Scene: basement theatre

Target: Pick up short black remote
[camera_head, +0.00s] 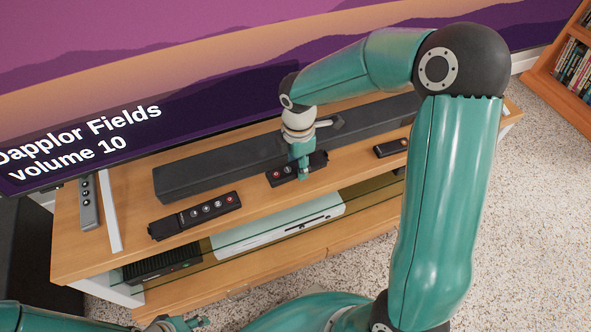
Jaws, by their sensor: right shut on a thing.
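My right gripper (303,172) reaches down from above and is shut on a black remote (284,174) with a row of small buttons at the middle of the TV stand. The fingers cover part of this remote; I cannot tell whether it is clear of the top. Another black remote (390,148) lies to the right, partly hidden behind my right arm. A longer black remote (195,215) lies to the left near the front edge. What seems to be my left gripper (180,324) shows at the bottom edge, cut off; its opening is unclear.
The wooden TV stand (130,262) has a long dark soundbar (225,165) behind the remotes and a large TV (60,110) at the back. A grey remote (88,206) lies at the left end. A white console (280,228) sits on the shelf below. Carpet (535,200) is open at right.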

